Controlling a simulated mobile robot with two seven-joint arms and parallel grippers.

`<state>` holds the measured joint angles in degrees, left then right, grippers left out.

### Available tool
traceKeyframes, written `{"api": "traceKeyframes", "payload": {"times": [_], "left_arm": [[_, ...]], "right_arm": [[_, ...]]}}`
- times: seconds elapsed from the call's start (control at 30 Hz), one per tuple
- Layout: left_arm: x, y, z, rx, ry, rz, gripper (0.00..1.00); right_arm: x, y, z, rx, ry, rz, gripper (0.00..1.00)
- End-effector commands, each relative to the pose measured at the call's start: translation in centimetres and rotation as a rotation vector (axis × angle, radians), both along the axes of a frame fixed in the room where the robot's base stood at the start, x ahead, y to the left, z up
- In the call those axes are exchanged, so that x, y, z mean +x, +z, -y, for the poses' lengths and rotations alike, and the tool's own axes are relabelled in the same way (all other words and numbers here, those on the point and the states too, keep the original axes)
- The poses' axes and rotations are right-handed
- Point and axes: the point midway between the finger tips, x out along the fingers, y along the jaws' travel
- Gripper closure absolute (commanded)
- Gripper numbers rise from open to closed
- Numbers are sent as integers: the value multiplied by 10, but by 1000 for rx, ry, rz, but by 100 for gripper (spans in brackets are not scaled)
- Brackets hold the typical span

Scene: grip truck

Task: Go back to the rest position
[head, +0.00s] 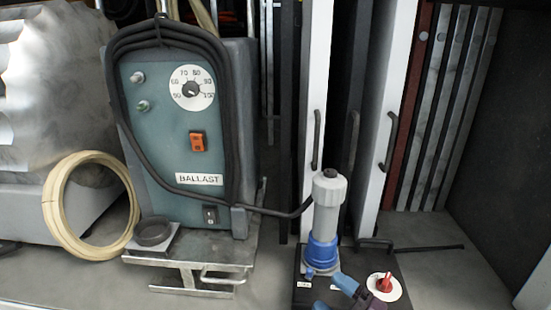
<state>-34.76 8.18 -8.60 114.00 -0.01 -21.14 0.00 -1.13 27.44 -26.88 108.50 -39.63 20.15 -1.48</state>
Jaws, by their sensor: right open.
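My right gripper (334,294) shows at the bottom edge of the head view, partly cut off, with blue fingertips. It is open, with nothing seen between its fingers. It is in front of a grey and blue cylindrical connector (327,215) that stands upright on a dark base plate (396,264). A red knob on a white disc (384,286) is just to the right of the gripper. My left gripper is not in view.
A teal ballast box (165,125) with a dial, orange switch and black cable stands at the left on a metal stand. A cream cable coil (55,225) leans beside it. White panels with handles (392,140) rise behind the base plate. The floor at right is mostly clear.

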Motion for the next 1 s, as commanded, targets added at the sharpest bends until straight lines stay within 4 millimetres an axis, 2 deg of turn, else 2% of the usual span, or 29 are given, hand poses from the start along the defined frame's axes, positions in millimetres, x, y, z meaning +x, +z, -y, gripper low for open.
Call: {"api": "traceKeyframes", "payload": {"times": [0.17,0.27,0.4,0.5,0.6,0.7,0.83,1.0], "left_arm": [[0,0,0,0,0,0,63],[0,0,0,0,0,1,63],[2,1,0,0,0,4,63],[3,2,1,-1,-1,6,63],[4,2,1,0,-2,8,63],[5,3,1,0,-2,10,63],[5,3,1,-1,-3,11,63],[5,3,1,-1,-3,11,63]], "right_arm": [[-10,-39,48,223,-279,-294,26],[-26,-70,79,344,-442,-476,26],[-63,-119,120,505,-655,-735,26],[-94,-148,141,600,-778,-893,26],[-121,-170,154,672,-865,-1016,26],[-139,-182,161,715,-916,-1089,26],[-148,-188,163,736,-939,-1124,26],[-148,-188,163,736,-939,-1126,26]]}}
